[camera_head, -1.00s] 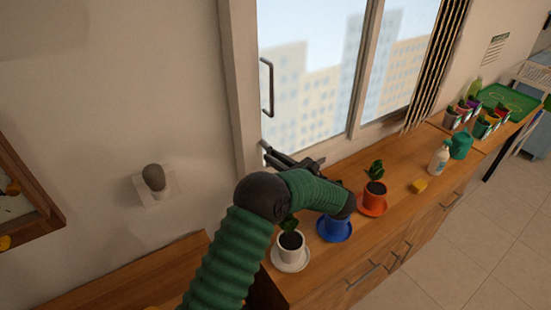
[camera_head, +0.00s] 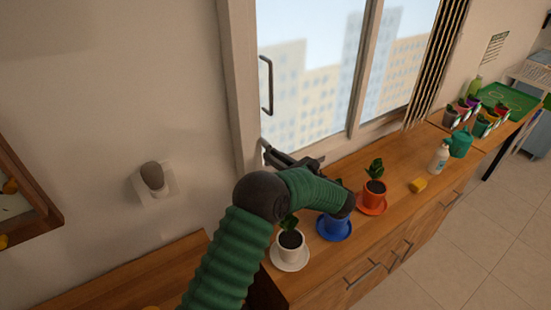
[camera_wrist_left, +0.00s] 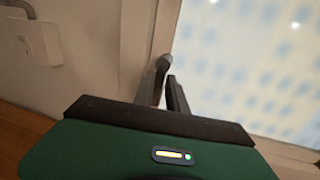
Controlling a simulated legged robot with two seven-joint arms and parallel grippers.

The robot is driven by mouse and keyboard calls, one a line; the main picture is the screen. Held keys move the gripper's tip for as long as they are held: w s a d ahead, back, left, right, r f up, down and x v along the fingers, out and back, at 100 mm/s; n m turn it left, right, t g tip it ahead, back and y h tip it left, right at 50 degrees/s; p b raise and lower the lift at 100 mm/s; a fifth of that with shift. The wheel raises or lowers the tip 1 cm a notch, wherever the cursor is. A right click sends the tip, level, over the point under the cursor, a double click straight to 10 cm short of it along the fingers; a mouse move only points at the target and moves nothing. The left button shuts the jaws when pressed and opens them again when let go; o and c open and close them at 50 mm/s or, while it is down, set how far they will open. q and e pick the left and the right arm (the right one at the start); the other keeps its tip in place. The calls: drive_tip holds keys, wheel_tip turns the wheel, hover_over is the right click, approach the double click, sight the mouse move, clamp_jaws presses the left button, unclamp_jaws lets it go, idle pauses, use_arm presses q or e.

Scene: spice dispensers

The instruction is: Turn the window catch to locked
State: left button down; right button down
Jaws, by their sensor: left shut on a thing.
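The window (camera_head: 310,80) has a pale frame and a dark vertical pull handle (camera_head: 267,86) on its left side. My left gripper (camera_head: 268,150) reaches to the lower left corner of the window frame. In the left wrist view its two dark fingers (camera_wrist_left: 167,80) are shut on a small dark catch (camera_wrist_left: 164,61) beside the glass. The fingers hide most of the catch, so its exact angle is hard to tell. My right gripper is in neither view.
On the wooden counter below stand a white pot (camera_head: 290,243), a blue pot (camera_head: 334,228) and an orange pot (camera_head: 374,194), close to my left forearm. A yellow sponge (camera_head: 418,185) and a spray bottle (camera_head: 440,158) are further right. A wall knob (camera_head: 153,176) is at left.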

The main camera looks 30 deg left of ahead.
use_arm(q)
drive_tip(key=shift+s+a+m+t+y+b, duration=0.15)
drive_tip(key=shift+s+m+y+b, duration=0.05)
drive_tip(key=shift+m+b, duration=0.95)
drive_tip(key=shift+s+a+m+t+y+b, duration=0.1)
drive_tip(key=shift+s+m+t+y+b, duration=0.1)
drive_tip(key=shift+m+b, duration=0.95)
drive_tip(key=shift+s+a+m+t+y+b, duration=0.15)
drive_tip(key=shift+s+m+y+b, duration=0.05)
drive_tip(key=shift+m+b, duration=0.95)
drive_tip(key=shift+r, duration=0.1)
drive_tip(key=c, duration=1.7)
unclamp_jaws()
drive_tip(key=shift+o, duration=1.2)
drive_tip(key=shift+a, duration=0.15)
drive_tip(key=shift+o, duration=0.6)
drive_tip(key=shift+w+a+f, duration=0.1)
drive_tip(key=shift+a+f, duration=0.05)
drive_tip(key=shift+f, duration=0.05)
